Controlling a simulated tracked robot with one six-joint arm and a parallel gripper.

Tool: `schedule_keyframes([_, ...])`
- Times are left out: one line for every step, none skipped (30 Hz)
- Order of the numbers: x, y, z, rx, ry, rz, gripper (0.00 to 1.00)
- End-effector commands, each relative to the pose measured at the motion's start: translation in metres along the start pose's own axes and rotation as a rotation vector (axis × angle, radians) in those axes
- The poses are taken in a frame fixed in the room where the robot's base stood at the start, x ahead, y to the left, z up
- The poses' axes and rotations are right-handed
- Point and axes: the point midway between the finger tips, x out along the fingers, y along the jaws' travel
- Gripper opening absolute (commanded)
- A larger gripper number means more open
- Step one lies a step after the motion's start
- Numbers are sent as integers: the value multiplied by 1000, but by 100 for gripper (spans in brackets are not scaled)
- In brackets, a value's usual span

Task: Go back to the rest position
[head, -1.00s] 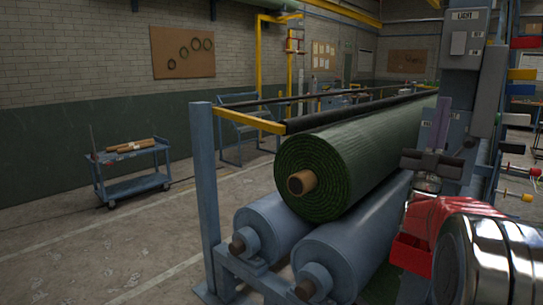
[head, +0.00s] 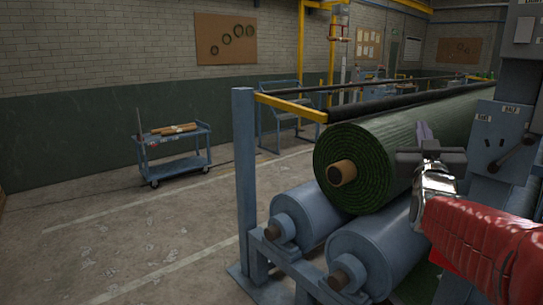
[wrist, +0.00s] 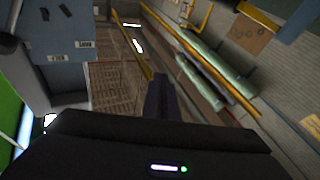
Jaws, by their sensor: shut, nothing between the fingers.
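My gripper (head: 424,132) is in front of the right side of the green turf roll (head: 365,165) in the head view, its fingers pointing up. The fingers are together and hold nothing. In the wrist view my gripper (wrist: 161,85) shows as a narrow dark shape in the middle, tilted over the floor. I cannot tell from the head view how far it is from the roll or from the blue control column (head: 497,135).
The roll lies on two blue rollers (head: 305,215) in a frame with an upright blue post (head: 244,180). A blue cart (head: 175,158) with brown tubes stands by the left wall. The floor at left is clear. In the wrist view a labelled blue panel (wrist: 60,30) is at upper left.

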Motion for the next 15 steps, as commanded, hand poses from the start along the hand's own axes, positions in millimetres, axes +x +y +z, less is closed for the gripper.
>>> schedule_keyframes([-10,-10,4,10,-46,-24,0])
schedule_keyframes([-15,-15,8,15,-76,-38,0])
schedule_keyframes([-23,-22,15,22,-118,-57,0])
schedule_keyframes([-29,-28,19,26,-149,-70,0])
schedule_keyframes([-36,-32,24,30,-179,-83,0])
schedule_keyframes([-45,-39,30,35,-222,-101,0])
schedule_keyframes([-52,-44,34,39,-252,-114,0])
schedule_keyframes([-60,-49,39,43,-283,-127,0])
schedule_keyframes([-71,-55,46,46,-325,-144,0])
schedule_keyframes([-79,-59,50,49,-356,-156,0])
schedule_keyframes([-87,-63,55,50,-387,-169,0])
schedule_keyframes([-99,-69,61,53,-429,-185,0])
schedule_keyframes([-108,-73,65,55,-460,-197,0])
schedule_keyframes([-118,-76,71,56,-492,-208,0])
schedule_keyframes([-131,-81,76,56,-532,-224,0])
